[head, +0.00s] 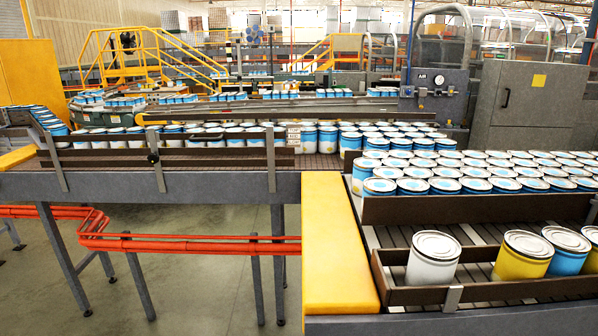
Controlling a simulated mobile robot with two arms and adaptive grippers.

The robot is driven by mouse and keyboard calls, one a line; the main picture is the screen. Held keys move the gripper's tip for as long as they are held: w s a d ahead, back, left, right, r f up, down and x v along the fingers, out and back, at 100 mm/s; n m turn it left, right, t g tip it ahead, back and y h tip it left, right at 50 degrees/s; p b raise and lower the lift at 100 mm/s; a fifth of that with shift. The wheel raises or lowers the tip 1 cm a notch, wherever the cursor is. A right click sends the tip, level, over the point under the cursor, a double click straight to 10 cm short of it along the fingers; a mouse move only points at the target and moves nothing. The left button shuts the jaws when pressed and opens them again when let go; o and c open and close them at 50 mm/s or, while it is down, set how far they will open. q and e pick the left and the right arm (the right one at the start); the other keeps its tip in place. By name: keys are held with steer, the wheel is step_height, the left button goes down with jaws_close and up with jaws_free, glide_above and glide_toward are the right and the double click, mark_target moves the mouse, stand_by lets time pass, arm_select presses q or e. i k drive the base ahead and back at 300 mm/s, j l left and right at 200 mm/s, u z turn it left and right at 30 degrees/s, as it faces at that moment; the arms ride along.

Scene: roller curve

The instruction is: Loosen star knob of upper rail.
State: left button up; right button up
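A small dark knob (153,157) shows on a metal bracket at the near side of the left conveyor. It is too small to tell whether it is star-shaped, or tight or loose. Brown guide rails run along this conveyor: an upper rail (100,137) and a lower, wider rail (215,157). The bracket crosses the lower rail, and I cannot tell which rail the knob clamps. Neither of my grippers is in view, and nothing of mine touches the knob.
Blue and white cans (240,137) line the left conveyor. More cans (440,172) crowd the right conveyor. A yellow end panel (335,250) juts forward at centre. An orange-red tube rail (180,245) runs below the left conveyor. Open floor (200,290) lies at lower left.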

mark_target(152, 158)
steer(key=i+j+z, duration=0.15)
steer(key=j, duration=0.35)
steer(key=i+j+z, duration=0.15)
steer(key=j, duration=0.4)
steer(key=i+j+z, duration=0.15)
steer(key=j, duration=0.4)
steer(key=i+j+z, duration=0.1)
steer(key=i+j, duration=0.15)
steer(key=j, duration=0.3)
steer(key=i+j+z, duration=0.15)
steer(key=j, duration=0.45)
steer(key=j+z, duration=0.15)
steer(key=j, duration=0.4)
steer(key=i, duration=0.05)
